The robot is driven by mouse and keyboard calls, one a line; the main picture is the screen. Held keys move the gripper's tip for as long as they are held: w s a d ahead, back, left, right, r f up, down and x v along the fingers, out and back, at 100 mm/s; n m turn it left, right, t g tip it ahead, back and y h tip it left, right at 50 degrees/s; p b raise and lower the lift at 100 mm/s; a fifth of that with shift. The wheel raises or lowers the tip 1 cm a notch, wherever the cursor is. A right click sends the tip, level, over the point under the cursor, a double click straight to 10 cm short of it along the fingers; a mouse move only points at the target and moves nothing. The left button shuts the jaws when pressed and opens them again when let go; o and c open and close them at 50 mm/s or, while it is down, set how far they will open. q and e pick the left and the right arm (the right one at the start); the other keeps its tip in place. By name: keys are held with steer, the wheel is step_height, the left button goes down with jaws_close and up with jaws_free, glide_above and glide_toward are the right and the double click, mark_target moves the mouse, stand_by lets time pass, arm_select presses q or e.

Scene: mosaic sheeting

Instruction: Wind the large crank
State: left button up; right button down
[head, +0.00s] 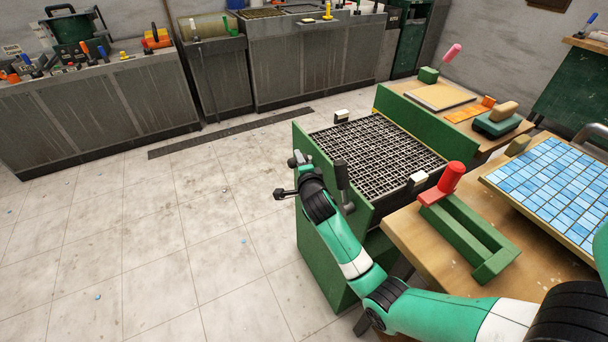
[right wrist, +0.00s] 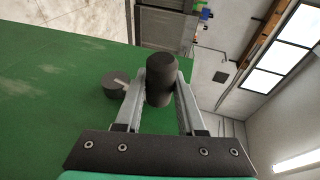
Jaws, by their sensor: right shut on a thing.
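The large crank is on the side of the green machine (head: 328,250) with the dark grid top. My right gripper (head: 298,160) is at the machine's left side in the head view, reached over by my teal arm. In the right wrist view its two grey fingers (right wrist: 162,92) are shut on the crank's dark, rounded handle (right wrist: 161,68). The crank's dark hub (right wrist: 113,88) shows beside the handle against the green panel, with a pale metal piece at it. In the head view my gripper and wrist mostly hide the crank. My left gripper is not in view.
A wooden table (head: 425,250) at right bears a green frame with a red handle (head: 452,180) and a blue tile sheet (head: 550,185). The floor (head: 130,240) at left is mostly clear.

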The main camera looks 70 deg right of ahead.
steer(key=shift+w+d, duration=0.3)
steer(key=shift+w, duration=0.1)
steer(key=shift+w+d+r, duration=0.1)
steer(key=shift+w, duration=0.05)
steer(key=shift+c, duration=2.2)
jaws_free()
arm_select(q)
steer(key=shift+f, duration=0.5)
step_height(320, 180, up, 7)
steer(key=p, duration=0.6)
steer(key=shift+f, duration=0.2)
arm_select(e)
steer(key=v, duration=1.1)
steer(key=shift+s, duration=0.25)
steer(key=shift+r, duration=0.1)
